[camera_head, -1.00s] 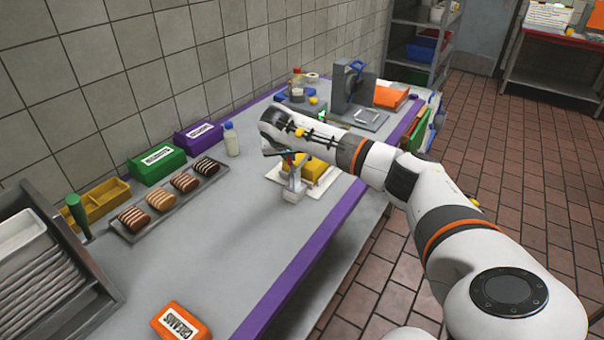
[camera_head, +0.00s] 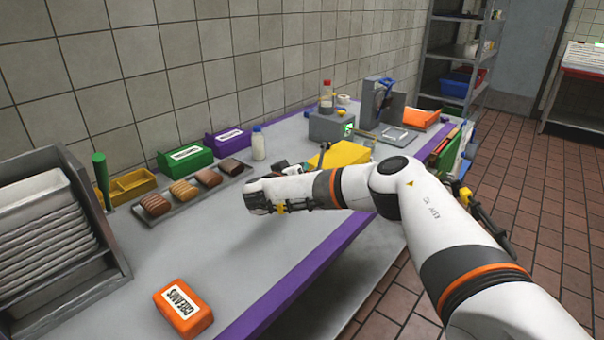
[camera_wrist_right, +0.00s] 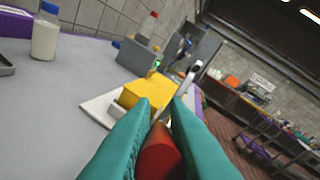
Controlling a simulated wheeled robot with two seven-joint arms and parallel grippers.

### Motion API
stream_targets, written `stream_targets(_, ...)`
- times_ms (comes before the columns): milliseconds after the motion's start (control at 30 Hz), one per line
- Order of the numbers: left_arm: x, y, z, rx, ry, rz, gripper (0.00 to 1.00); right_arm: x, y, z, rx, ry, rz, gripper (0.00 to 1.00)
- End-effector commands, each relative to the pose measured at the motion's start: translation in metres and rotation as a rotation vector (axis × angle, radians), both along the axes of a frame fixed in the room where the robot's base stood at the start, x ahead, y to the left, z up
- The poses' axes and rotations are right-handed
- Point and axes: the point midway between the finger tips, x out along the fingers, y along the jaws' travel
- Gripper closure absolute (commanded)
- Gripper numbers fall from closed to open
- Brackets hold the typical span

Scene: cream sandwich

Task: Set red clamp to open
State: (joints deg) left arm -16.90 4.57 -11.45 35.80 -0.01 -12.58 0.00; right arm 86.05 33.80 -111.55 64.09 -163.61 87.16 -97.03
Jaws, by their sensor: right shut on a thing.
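The red clamp's handle (camera_wrist_right: 160,155) is a red rounded grip in the right wrist view. My right gripper (camera_wrist_right: 158,108) has teal fingers shut on it from both sides. A yellow block (camera_wrist_right: 147,90) on a white base plate (camera_wrist_right: 95,106) stands just beyond the fingers. A pale metal bar (camera_wrist_right: 188,78) rises beside the block. In the head view the yellow block (camera_head: 340,155) shows behind my right arm. My wrist hides most of the clamp there, so its lever position is unclear. My left gripper is not in view.
An orange creams box (camera_head: 183,307) lies at the table's front. A tray of pastries (camera_head: 190,207), green box (camera_head: 185,157), purple box (camera_head: 228,139) and bottle (camera_head: 258,143) line the back. A grey device (camera_head: 330,126) stands farther along. The middle table surface is clear.

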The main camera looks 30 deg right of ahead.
Motion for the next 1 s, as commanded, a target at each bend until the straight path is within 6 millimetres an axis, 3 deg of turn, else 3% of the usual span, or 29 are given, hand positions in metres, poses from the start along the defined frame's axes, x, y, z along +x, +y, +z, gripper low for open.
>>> stream_targets(200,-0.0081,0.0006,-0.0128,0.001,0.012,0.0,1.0,-0.0002,0.0031,-0.005,-0.079,-0.024,0.0,1.0)
stream_targets(767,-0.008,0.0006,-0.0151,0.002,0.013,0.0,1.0,-0.0009,0.0039,-0.0065,-0.108,-0.032,-0.002,1.0)
stream_targets(800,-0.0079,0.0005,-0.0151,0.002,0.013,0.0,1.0,-0.0009,0.0039,-0.0065,-0.108,-0.032,-0.002,0.84)
stream_targets(900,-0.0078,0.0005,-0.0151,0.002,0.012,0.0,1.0,-0.001,0.0039,-0.0067,-0.107,-0.031,-0.001,0.68)
stream_targets(1000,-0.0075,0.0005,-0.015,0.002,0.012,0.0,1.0,-0.0011,0.0039,-0.007,-0.107,-0.031,-0.001,0.64)
